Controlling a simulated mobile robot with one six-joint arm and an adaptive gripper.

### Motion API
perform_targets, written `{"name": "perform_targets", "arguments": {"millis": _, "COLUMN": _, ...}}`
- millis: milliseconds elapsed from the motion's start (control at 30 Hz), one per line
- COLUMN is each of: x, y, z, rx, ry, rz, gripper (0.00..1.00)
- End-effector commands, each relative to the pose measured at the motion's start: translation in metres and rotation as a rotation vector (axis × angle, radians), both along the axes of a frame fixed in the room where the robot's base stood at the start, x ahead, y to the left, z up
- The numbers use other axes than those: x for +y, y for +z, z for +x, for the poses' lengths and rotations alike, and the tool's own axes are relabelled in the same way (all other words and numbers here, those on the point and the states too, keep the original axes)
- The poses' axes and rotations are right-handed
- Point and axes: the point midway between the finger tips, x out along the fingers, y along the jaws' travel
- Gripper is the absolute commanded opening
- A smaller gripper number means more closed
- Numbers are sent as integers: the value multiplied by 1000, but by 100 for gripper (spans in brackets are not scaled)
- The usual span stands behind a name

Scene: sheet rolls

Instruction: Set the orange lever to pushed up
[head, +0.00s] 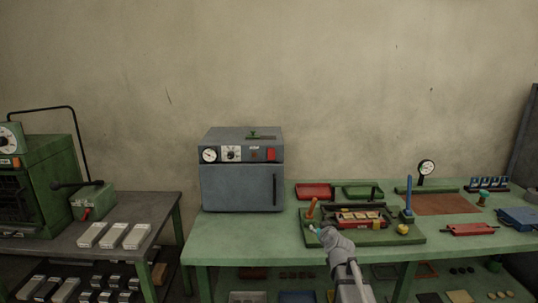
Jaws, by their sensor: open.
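The orange lever (311,208) stands at the left end of a dark green fixture (390,240) on the green bench. It leans slightly to the right at its top. A taller blue lever (408,192) stands upright at the fixture's right end. My gripper (316,230) is just below and in front of the orange lever, near the fixture's front left corner. It is open and holds nothing that I can see. Its fingers are small and partly hidden by my wrist, so I cannot tell whether they touch the lever.
A yellow knob (403,229) sits at the fixture's right. A red tray (315,191) and a green tray (362,191) lie behind it. A grey oven (241,180) stands to the left. Bare green bench top (250,228) lies left of the fixture.

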Motion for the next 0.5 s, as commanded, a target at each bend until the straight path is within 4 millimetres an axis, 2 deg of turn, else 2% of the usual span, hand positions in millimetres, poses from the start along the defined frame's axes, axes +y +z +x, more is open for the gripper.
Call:
{"name": "perform_targets", "arguments": {"millis": 267, "x": 9, "y": -7, "z": -14, "rx": 76, "ry": 30, "rz": 11, "gripper": 62}}
{"name": "perform_targets", "arguments": {"millis": 500, "x": 19, "y": -17, "z": -36, "rx": 184, "ry": 60, "rz": 21, "gripper": 62}}
